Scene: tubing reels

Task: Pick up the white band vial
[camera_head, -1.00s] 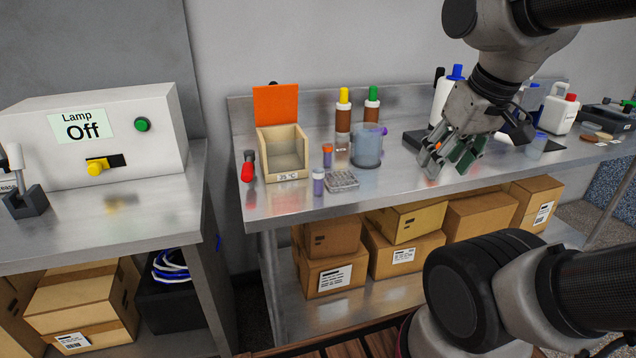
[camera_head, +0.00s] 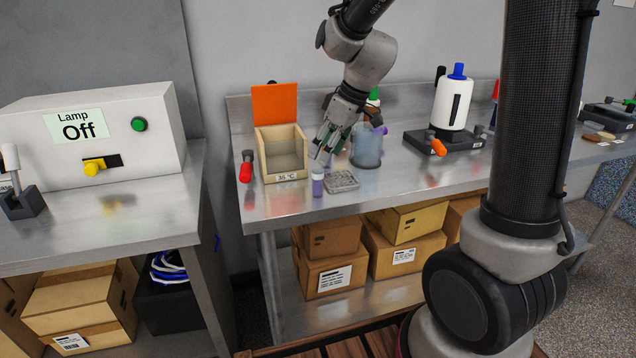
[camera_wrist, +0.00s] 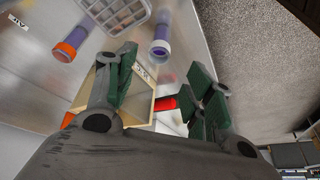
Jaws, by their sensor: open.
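The white band vial (camera_head: 318,182) is a small purple vial with a white top. It stands upright on the steel bench, just left of a small clear rack. In the wrist view it (camera_wrist: 162,32) shows near the top centre, beyond the fingertips. My gripper (camera_head: 323,151) is above and slightly behind the vial in the head view. In the wrist view my gripper (camera_wrist: 166,64) is open, with its green-padded fingers apart and nothing between them touching the vial.
The clear rack (camera_head: 341,181) is beside the vial. A wooden box (camera_head: 283,176) with an orange lid stands left, with a red-handled object (camera_head: 246,168) beyond it. A translucent blue beaker (camera_head: 366,148) is close right of my gripper. The bench's front edge is near.

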